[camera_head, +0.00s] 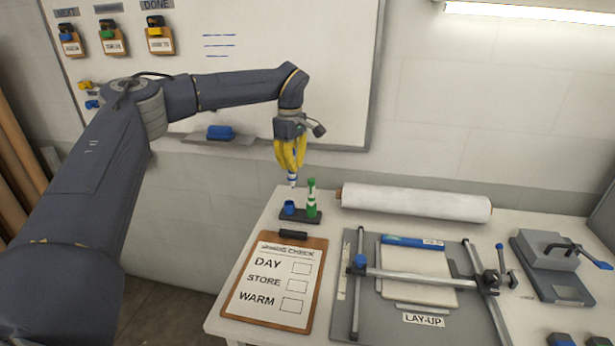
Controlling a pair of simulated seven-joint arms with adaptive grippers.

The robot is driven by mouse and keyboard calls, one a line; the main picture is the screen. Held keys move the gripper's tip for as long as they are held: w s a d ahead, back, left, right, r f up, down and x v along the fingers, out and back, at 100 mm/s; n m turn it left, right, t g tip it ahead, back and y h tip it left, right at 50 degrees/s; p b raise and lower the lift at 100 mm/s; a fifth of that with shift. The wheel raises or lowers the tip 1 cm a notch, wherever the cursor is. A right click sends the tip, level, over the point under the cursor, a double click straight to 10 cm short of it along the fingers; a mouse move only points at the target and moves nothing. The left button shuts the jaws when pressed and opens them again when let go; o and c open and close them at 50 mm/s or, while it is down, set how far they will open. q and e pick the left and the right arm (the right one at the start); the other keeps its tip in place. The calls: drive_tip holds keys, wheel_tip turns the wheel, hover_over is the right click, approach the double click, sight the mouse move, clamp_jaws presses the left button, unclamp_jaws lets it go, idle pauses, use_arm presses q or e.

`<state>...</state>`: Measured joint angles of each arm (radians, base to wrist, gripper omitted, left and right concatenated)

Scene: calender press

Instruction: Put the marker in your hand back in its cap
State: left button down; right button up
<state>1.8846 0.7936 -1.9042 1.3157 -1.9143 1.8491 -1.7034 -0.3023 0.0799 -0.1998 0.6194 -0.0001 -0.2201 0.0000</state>
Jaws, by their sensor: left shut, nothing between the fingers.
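My left gripper (290,153), with yellow fingers, is shut and points down above the back left of the table. A short white and blue marker end (292,180) shows right under its fingertips; the picture does not show clearly how it meets the fingers. Below it, a blue cap (289,208) stands in a small dark holder (300,217), with a gap between marker end and cap. A green marker (311,198) stands upright in the same holder, just right of the cap. My right gripper is not in view.
A clipboard checklist (276,283) lies in front of the holder. A white roll (415,203) lies to the right. The lay-up board (386,325) carries a metal frame and a blue tube (412,241). A whiteboard (340,60) hangs behind, with a blue eraser (220,132) on its ledge.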

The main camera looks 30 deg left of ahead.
use_arm(q)
drive_tip(key=shift+n, duration=0.9)
drive_tip(key=shift+w+a+f, duration=0.1)
drive_tip(key=shift+a+f, duration=0.2)
drive_tip(key=shift+f, duration=0.55)
drive_tip(key=shift+w+a+f, duration=0.1)
drive_tip(key=shift+a+f, duration=0.2)
drive_tip(key=shift+f, duration=0.5)
drive_tip(key=shift+w+a+f, duration=0.1)
drive_tip(key=shift+a+f, duration=0.2)
drive_tip(key=shift+f, duration=0.55)
drive_tip(key=shift+f, duration=2.25)
drive_tip(key=c, duration=1.5)
unclamp_jaws()
